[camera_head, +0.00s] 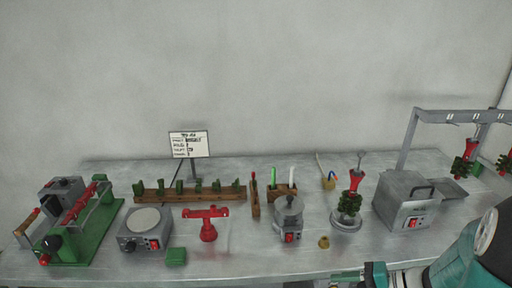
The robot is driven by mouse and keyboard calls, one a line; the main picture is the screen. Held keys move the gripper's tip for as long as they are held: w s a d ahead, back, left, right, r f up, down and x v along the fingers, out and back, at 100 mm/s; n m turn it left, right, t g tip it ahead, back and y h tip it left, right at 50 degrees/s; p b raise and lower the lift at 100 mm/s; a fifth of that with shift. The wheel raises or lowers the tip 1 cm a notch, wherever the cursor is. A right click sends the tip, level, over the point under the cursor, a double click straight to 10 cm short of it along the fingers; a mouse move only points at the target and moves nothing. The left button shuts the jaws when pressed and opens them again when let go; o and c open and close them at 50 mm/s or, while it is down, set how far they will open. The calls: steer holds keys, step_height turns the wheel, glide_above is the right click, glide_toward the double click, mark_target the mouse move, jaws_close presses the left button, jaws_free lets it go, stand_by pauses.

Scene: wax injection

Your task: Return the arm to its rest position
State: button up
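My teal, black and white arm (468,250) shows at the bottom right corner, in front of the bench's right part. A smaller teal and grey part of my arm (375,275) shows at the bottom edge, left of the large link, and is cut off by the frame. I cannot make out the fingers of my gripper, so its opening and any contents are not visible. No part of my arm is seen holding a bench object.
A metal bench (90,270) carries a green-based machine (85,245), a hot plate (145,230), a red stand (208,225), a wooden rack (190,195), a small pot (289,215), a red-green wax tree (350,195) and a grey box (402,200). A hanging rail (450,115) stands right.

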steer(key=s+a+r+n+h, duration=0.3)
steer(key=s+a+r+h, duration=0.1)
steer(key=r, duration=0.3)
steer(key=s+a+r+n+h, duration=0.3)
steer(key=a+r+n+h, duration=0.1)
steer(key=r+h, duration=0.3)
steer(key=shift+s+r+t, duration=0.4)
steer(key=shift+r, duration=0.35)
